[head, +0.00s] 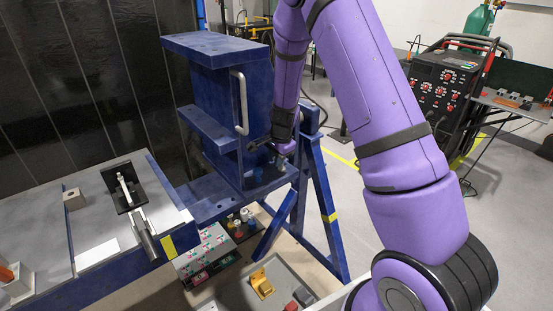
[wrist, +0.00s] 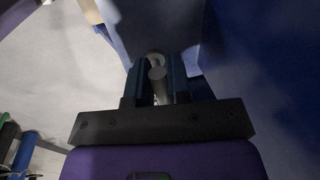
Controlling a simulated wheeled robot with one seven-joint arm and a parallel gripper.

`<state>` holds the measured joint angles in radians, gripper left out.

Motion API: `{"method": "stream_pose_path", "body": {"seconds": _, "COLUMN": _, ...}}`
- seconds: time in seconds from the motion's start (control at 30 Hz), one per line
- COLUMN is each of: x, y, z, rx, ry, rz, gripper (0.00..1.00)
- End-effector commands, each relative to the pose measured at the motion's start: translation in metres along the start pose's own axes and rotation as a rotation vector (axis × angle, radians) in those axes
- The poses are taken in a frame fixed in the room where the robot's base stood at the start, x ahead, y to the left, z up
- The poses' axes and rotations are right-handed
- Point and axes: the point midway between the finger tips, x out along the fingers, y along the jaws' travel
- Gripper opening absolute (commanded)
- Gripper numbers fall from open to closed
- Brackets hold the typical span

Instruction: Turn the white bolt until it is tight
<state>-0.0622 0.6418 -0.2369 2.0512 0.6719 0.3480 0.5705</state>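The white bolt (wrist: 157,73) shows in the wrist view as a pale grey, round-ended cylinder in shadow. It lies between the two dark fingers of my gripper (wrist: 157,88), which are close together and appear to press on its sides. In the head view my gripper (head: 268,146) is at the lower right part of the blue jig (head: 204,45), near its plate. The bolt cannot be made out clearly there, as my gripper and arm cover that spot.
A grey curved handle (head: 240,103) stands on the jig close to my gripper. The jig's blue stand legs (head: 322,205) are just right of it. A workbench (head: 95,252) with a black clamp (head: 126,188) is at left. A welding machine (head: 443,85) stands at right.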

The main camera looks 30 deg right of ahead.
Motion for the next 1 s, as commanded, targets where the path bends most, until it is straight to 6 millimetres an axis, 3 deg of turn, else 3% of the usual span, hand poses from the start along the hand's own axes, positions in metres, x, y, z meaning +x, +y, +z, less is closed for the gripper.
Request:
{"method": "stream_pose_path", "body": {"seconds": 0.03, "x": -0.003, "y": -0.003, "z": -0.005, "rx": 0.002, "ry": 0.01, "rz": -0.01, "gripper": 0.28}}
{"method": "stream_pose_path", "body": {"seconds": 0.1, "x": -0.002, "y": -0.002, "z": -0.005, "rx": 0.002, "ry": 0.009, "rz": -0.008, "gripper": 0.41}}
{"method": "stream_pose_path", "body": {"seconds": 0.47, "x": -0.006, "y": -0.001, "z": -0.002, "rx": -0.001, "ry": 0.003, "rz": -0.003, "gripper": 0.41}}
{"method": "stream_pose_path", "body": {"seconds": 1.0, "x": -0.093, "y": -0.002, "z": -0.002, "rx": -0.001, "ry": 0.006, "rz": -0.006, "gripper": 0.41}}
